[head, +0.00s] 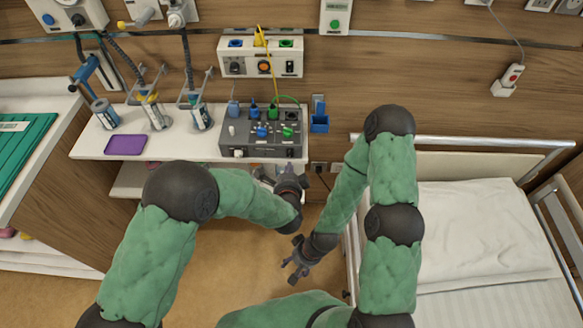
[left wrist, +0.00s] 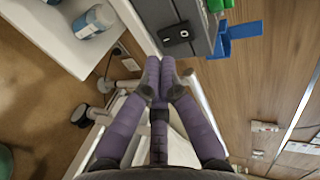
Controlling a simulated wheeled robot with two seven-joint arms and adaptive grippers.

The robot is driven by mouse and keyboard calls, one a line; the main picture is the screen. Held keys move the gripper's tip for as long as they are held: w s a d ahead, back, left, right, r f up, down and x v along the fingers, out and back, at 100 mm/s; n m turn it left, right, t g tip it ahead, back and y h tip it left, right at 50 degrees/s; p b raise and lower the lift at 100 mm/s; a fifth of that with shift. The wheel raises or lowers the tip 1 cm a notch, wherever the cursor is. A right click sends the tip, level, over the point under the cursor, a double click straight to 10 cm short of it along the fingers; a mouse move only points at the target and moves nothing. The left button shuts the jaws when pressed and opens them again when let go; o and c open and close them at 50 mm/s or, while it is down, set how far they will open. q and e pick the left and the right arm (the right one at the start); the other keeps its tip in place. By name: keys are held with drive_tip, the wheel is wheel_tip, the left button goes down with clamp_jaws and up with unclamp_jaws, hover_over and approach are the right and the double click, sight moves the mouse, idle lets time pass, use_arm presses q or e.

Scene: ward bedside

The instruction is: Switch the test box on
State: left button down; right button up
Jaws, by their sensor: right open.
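The test box (head: 258,152) is a grey box on the right end of a white shelf at the wall. Blue and green plugs and knobs stand on its top, and a white knob shows at its front left. My left gripper (head: 291,172) is just below and in front of its right part. In the left wrist view, the purple fingers (left wrist: 160,64) are together, with nothing visible between them. Their tips are close to the box's dark switch plate (left wrist: 177,35); contact cannot be told. My right gripper (head: 295,260) is open and empty, lower down over the floor.
A blue holder (head: 319,121) hangs right of the box. Bottles (head: 157,113) and a purple tray (head: 126,144) occupy the shelf (head: 88,146). A white wall unit (head: 261,58) with a yellow cable is above. A bed (head: 480,225) stands at right.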

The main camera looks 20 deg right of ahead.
use_arm(q)
drive_tip(key=p+v, duration=0.2)
drive_tip(key=v, duration=0.8)
drive_tip(key=shift+p, duration=0.35)
use_arm(e)
wheel_tip(320, 180, up, 3)
drive_tip(key=shift+w+f, duration=0.1)
use_arm(q)
drive_tip(key=shift+a+f, duration=0.1)
